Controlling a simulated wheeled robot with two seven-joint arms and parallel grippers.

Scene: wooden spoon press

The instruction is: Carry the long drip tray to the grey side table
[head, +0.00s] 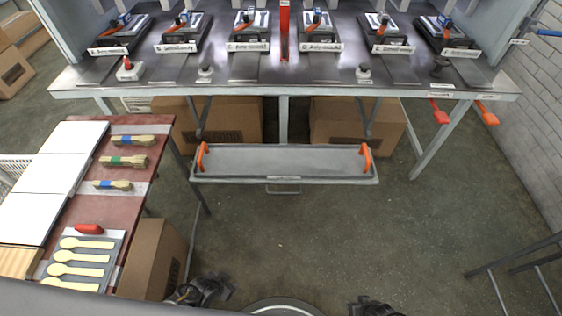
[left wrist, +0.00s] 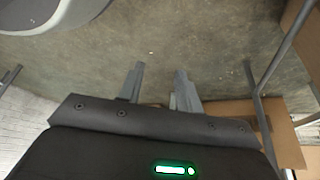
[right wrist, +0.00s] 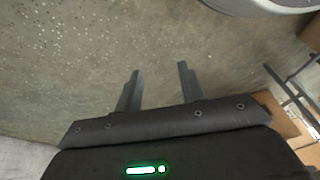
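The long drip tray (head: 270,161) is a shallow grey metal tray in front of the press bench, with an orange handle at its left end (head: 202,157) and another at its right end (head: 366,157). My left gripper (head: 208,291) is low at the bottom of the head view, well apart from the tray. Its two fingers stand apart and empty in the left wrist view (left wrist: 159,70). My right gripper (head: 372,306) is partly cut off at the bottom edge. Its fingers are apart and empty in the right wrist view (right wrist: 159,68). I cannot identify a grey side table.
The press bench (head: 335,80) spans the back, with cardboard boxes (head: 355,122) below. A reddish table (head: 138,174) with wooden spoons stands left, beside another box (head: 160,258). A grey metal frame (head: 522,262) is at lower right. The floor (head: 400,230) between is clear.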

